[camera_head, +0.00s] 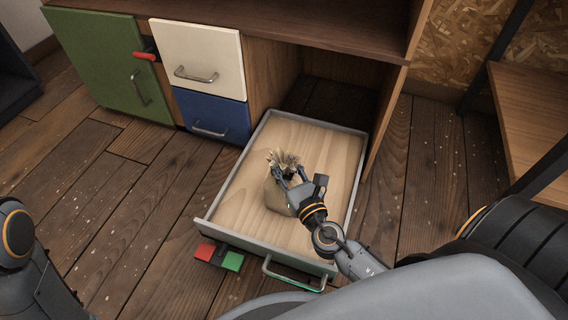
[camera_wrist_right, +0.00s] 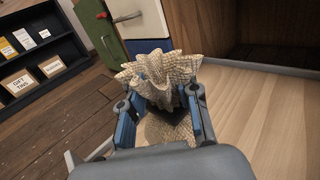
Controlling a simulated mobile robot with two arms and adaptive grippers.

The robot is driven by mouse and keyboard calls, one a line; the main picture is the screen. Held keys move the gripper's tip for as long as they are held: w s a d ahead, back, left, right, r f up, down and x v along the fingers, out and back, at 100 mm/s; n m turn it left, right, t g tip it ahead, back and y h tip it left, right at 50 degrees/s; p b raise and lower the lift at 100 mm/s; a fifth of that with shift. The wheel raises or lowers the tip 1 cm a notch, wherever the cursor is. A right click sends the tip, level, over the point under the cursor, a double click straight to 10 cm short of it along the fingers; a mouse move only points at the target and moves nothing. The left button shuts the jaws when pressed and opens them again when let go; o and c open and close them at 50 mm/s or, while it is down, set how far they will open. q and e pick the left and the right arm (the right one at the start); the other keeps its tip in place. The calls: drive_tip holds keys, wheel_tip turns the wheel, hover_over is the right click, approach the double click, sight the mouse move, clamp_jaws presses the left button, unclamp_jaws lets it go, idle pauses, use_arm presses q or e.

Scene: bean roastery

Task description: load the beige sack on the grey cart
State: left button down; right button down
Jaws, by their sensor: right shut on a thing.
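The beige sack (camera_head: 276,193) stands in a pulled-out drawer (camera_head: 240,213) with a light wooden bottom. Its gathered, ruffled top also shows in the right wrist view (camera_wrist_right: 164,80). My right gripper (camera_head: 290,174) is shut on the sack's neck, with its blue-lined fingers on both sides in the wrist view (camera_wrist_right: 160,112). My arm and gripper hide part of the sack. My left arm shows at the lower left edge of the head view, but its gripper is out of view. The grey cart is not clearly visible in either view.
The drawer comes out of a wooden cabinet with green (camera_head: 100,62), white (camera_head: 200,58) and blue (camera_head: 212,117) fronts. A red and green piece (camera_head: 219,257) is at the drawer's front. A dark shelf (camera_wrist_right: 35,62) stands at the left in the wrist view. Open floor lies left of the drawer.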

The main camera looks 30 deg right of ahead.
drive_tip(key=c, duration=1)
unclamp_jaws()
